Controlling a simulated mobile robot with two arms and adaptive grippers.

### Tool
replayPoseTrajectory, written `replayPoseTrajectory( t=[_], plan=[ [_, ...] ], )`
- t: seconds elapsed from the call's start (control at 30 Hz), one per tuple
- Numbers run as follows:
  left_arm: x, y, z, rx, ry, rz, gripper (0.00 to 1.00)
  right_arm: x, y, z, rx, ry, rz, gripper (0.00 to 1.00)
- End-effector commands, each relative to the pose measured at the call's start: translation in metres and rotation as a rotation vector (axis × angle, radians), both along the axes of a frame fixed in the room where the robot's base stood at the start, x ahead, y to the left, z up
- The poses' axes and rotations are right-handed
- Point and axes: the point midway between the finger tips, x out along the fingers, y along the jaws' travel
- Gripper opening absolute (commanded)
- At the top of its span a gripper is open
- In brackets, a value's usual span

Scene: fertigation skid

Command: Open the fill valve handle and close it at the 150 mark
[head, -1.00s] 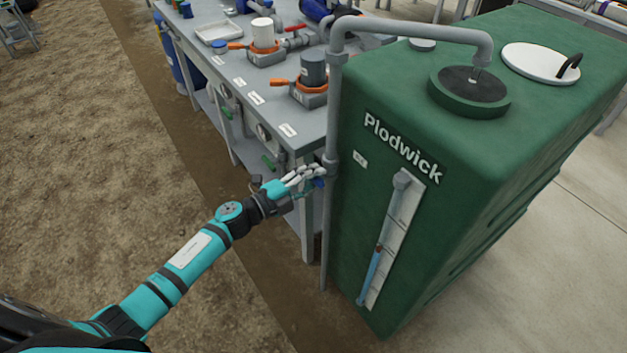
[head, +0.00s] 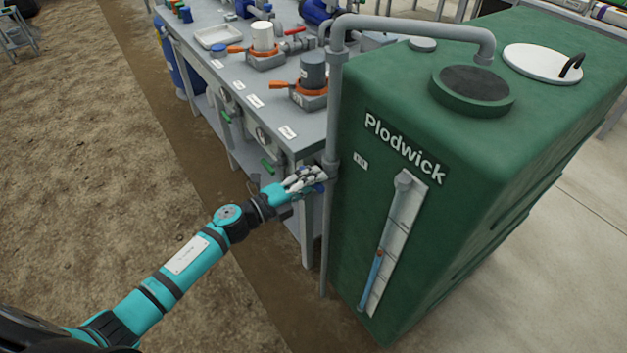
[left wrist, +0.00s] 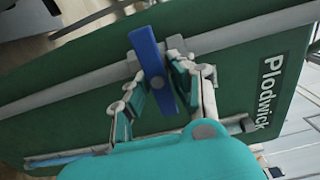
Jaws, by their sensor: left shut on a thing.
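The blue fill valve handle (left wrist: 152,62) is between the fingers of my left gripper (left wrist: 163,80) in the left wrist view. It lies across the grey fill pipe (left wrist: 75,88). In the head view my left gripper (head: 305,181) is shut on it at the upright pipe, and the fingers hide most of it. The green tank (head: 440,190) carries a sight gauge (head: 397,240) with a pale scale. Its blue column (head: 371,282) ends at a small red float (head: 380,253) around mid-height; the marks are too small to read. My right gripper is out of view.
A grey bench (head: 235,90) with orange-handled valves (head: 311,97) and a white tray (head: 218,37) stands left of the tank. Green handles (head: 267,166) sit below its top.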

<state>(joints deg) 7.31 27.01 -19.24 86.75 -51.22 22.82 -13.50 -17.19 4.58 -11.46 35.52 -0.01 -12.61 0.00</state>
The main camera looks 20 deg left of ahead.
Motion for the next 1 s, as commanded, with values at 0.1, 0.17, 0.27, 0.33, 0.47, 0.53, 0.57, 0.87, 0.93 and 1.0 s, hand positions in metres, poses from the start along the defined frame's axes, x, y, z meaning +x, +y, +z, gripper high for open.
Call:
replayPoseTrajectory(
  t=[0.1, 0.17, 0.27, 0.33, 0.47, 0.53, 0.57, 0.87, 0.93, 1.0],
  plan=[
    [-0.001, 0.0, -0.002, 0.002, 0.003, -0.001, 0.28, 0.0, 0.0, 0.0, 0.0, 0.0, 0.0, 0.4],
    [-0.001, 0.0, -0.002, 0.002, 0.002, -0.001, 0.36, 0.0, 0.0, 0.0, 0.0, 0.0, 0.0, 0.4],
    [-0.001, 0.0, -0.001, 0.001, 0.002, -0.001, 0.4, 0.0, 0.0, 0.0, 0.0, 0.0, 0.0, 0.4],
    [0.0, 0.0, -0.001, 0.001, 0.002, -0.001, 0.4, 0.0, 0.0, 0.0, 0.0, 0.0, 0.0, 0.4],
    [-0.001, 0.0, -0.001, 0.0, 0.001, 0.0, 0.4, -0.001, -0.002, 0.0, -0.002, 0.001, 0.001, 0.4],
    [-0.004, 0.003, -0.001, 0.0, 0.002, 0.0, 0.4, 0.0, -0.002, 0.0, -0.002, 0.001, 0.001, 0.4],
    [-0.006, 0.005, -0.002, 0.001, 0.003, 0.0, 0.4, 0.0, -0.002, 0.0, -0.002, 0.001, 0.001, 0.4],
    [-0.052, 0.04, -0.003, 0.002, 0.006, 0.0, 0.4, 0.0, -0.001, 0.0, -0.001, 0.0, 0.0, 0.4],
    [-0.064, 0.049, -0.002, 0.002, 0.005, -0.001, 0.4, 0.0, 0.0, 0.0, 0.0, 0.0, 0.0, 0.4],
    [-0.074, 0.057, -0.003, 0.002, 0.006, 0.0, 0.4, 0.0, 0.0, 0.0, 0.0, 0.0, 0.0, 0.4]
  ],
)
